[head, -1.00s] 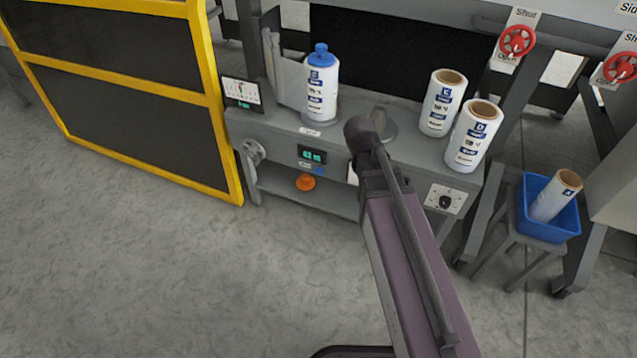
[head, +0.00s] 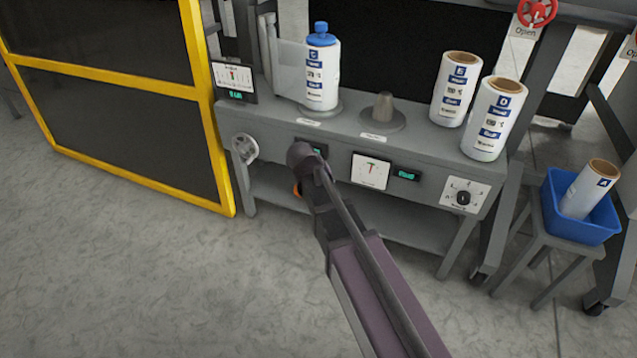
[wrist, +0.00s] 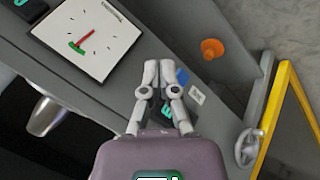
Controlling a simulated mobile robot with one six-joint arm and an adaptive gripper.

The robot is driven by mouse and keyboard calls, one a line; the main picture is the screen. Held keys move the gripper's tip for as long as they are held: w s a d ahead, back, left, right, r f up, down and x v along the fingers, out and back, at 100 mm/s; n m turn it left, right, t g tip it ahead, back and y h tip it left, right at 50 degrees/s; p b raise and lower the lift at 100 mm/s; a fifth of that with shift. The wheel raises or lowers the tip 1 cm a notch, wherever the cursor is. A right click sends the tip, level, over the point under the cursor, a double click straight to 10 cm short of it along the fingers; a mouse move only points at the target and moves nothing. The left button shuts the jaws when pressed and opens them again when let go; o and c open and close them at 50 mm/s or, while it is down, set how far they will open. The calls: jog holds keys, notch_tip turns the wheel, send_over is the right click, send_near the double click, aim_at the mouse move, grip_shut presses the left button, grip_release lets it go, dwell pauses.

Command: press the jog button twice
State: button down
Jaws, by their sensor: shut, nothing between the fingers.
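In the wrist view my gripper (wrist: 159,69) is shut and empty, its fingertips in front of the grey panel. A small blue button (wrist: 182,77) shows just right of the fingertips, beside a white label (wrist: 197,95) too small to read; I take it as the jog button. I cannot tell whether a fingertip touches it. A dark display with green digits (wrist: 166,110) is partly hidden behind the fingers. In the head view my arm covers the button and the fingertips, and the display (head: 319,150) is only partly visible.
An orange knob (wrist: 212,48) sticks out near the button. A dial gauge (head: 371,171), a rotary selector (head: 463,197) and a handwheel (head: 245,148) are on the same front. Labelled rolls (head: 494,118) stand on top. A yellow-framed guard (head: 205,120) stands left; the floor in front is clear.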

jog(key=w+a+f+n+t+b, duration=0.1)
jog(key=w+a+f+t+b, duration=0.1)
jog(key=a+f+b, duration=0.6)
jog(key=shift+w+a+f+n+b, duration=0.15)
jog(key=shift+w+f+n+b, duration=0.25)
jog(key=shift+w+b, duration=0.3)
jog(key=w+d, duration=0.3)
jog(key=w, duration=0.5)
jog(key=shift+w+d, duration=0.2)
jog(key=shift+w, duration=0.3)
jog(key=shift+w+d, duration=0.15)
jog(key=shift+w, duration=0.35)
dwell(2.5)
jog(key=shift+s+a, duration=0.1)
jog(key=shift+s, duration=0.15)
jog(key=shift+s+a, duration=0.25)
jog(key=shift+s, duration=0.4)
dwell(0.5)
jog(key=shift+s+a, duration=0.3)
jog(key=shift+s, duration=0.5)
jog(key=shift+s+a, duration=0.25)
jog(key=shift+s, duration=0.5)
jog(key=shift+s+a, duration=0.3)
jog(key=shift+s, duration=0.5)
